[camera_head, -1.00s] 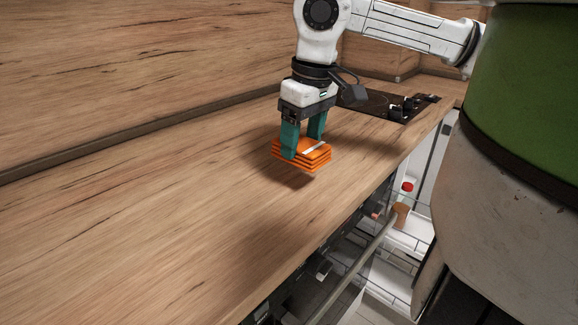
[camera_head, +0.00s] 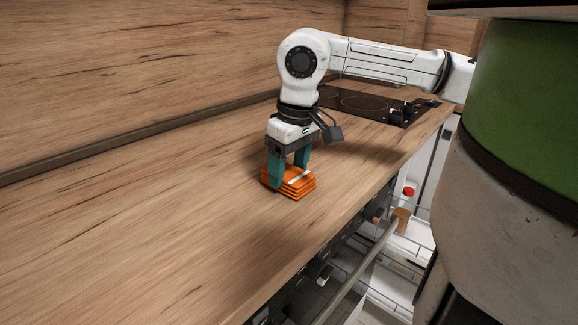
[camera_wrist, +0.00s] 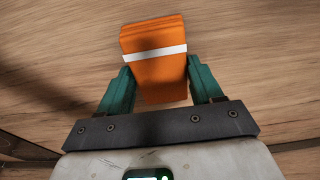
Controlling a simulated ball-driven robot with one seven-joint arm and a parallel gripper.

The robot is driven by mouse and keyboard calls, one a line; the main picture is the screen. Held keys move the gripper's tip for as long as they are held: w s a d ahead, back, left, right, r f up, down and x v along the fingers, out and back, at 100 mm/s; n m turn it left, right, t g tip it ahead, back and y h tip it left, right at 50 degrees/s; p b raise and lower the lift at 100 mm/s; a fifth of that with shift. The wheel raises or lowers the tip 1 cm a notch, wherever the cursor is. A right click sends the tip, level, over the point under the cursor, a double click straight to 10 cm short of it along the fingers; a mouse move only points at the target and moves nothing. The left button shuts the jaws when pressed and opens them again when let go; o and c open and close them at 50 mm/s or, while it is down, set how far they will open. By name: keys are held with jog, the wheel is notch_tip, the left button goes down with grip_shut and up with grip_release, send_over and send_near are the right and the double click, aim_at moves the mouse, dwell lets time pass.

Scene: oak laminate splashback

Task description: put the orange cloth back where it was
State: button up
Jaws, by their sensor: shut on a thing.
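The orange cloth (camera_head: 297,186) is a folded, layered stack with a white stripe. My gripper (camera_head: 289,177) is shut on it, with one green finger on each side, pointing down at the wooden counter. In the wrist view the cloth (camera_wrist: 155,57) extends out beyond the fingertips of my gripper (camera_wrist: 160,82), its white stripe crossing it. The cloth is close to the counter surface; I cannot tell whether it touches it.
The wooden counter (camera_head: 150,220) is bare to the left and front. A black cooktop (camera_head: 365,104) lies behind my gripper. The counter's front edge runs along the right, above an open wire rack (camera_head: 405,235) holding a red-capped item (camera_head: 408,192).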

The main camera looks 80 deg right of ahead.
aim_at(296, 175)
jog(key=o, duration=0.9)
jog(key=shift+o, duration=0.2)
notch_tip(296, 175, up, 12)
jog(key=s+p, duration=0.1)
jog(key=p, duration=0.1)
jog(key=shift+s+a+p, duration=0.25)
jog(key=shift+a+p, duration=0.05)
jog(key=shift+a, duration=0.15)
